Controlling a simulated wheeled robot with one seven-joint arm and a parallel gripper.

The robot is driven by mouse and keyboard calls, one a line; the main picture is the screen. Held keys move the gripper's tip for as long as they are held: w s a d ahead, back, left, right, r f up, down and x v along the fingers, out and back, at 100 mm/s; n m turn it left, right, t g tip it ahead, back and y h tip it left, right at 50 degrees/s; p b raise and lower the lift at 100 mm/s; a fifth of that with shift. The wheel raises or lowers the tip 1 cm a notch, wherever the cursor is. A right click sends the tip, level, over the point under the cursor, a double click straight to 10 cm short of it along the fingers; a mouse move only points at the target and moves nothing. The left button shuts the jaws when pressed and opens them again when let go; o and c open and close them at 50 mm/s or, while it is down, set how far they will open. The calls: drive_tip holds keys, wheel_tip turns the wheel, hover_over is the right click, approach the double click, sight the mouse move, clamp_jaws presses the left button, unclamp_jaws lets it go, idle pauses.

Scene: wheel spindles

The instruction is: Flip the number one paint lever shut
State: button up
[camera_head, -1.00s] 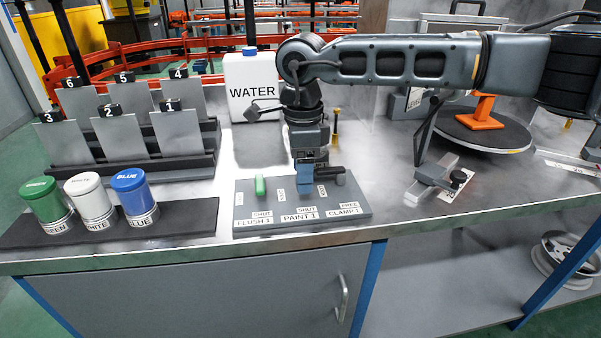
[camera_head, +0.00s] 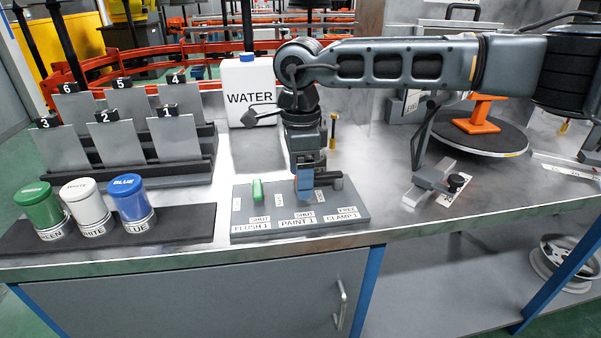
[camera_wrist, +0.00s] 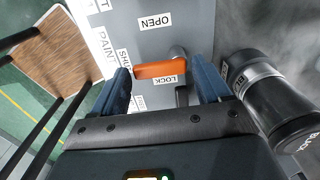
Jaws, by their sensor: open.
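The grey lever panel (camera_head: 243,225) lies near the bench's front edge, with labels for flush 1, paint 1 and clamp 1. My gripper (camera_head: 304,193) points down over the paint 1 part and hides its lever in the head view. In the wrist view, an orange lever (camera_wrist: 155,70) lies crosswise between the open blue fingertips of my gripper (camera_wrist: 159,82). I cannot tell whether a finger touches the lever. The green flush lever (camera_head: 257,190) stands to the left of my gripper.
A dark cylinder (camera_wrist: 268,100) sits close to the right finger in the wrist view. Green (camera_head: 38,207), white (camera_head: 84,201) and blue (camera_head: 130,197) cans stand at left on a black mat. A white water jug (camera_head: 250,90) stands behind the panel.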

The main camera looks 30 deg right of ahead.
drive_tip(key=shift+r, duration=0.1)
wheel_tip(320, 180, up, 8)
drive_tip(key=shift+f, duration=0.2)
idle(0.5)
